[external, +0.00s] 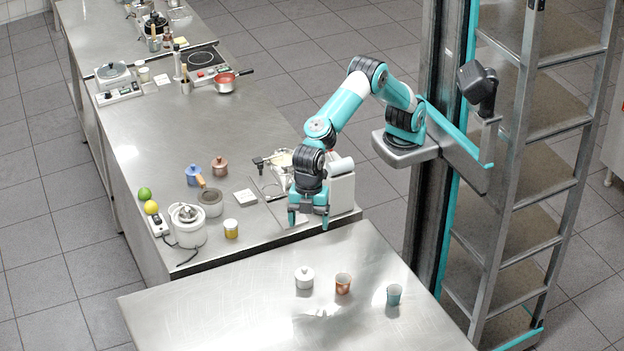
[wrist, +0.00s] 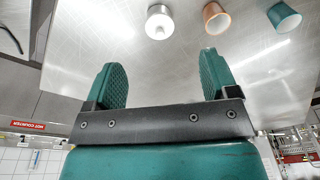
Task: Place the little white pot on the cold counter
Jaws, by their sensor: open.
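My gripper (external: 308,221) is open and empty, pointing down above the edge region between the two counters, behind the pot in the external view. In the wrist view its two green fingers (wrist: 162,72) are wide apart with nothing between them. I cannot tell from a label which surface is the cold counter.
An orange cup (external: 343,284) and a teal cup (external: 394,294) stand right of the pot. A red "HOT COUNTER" sign (wrist: 42,127) shows in the wrist view.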

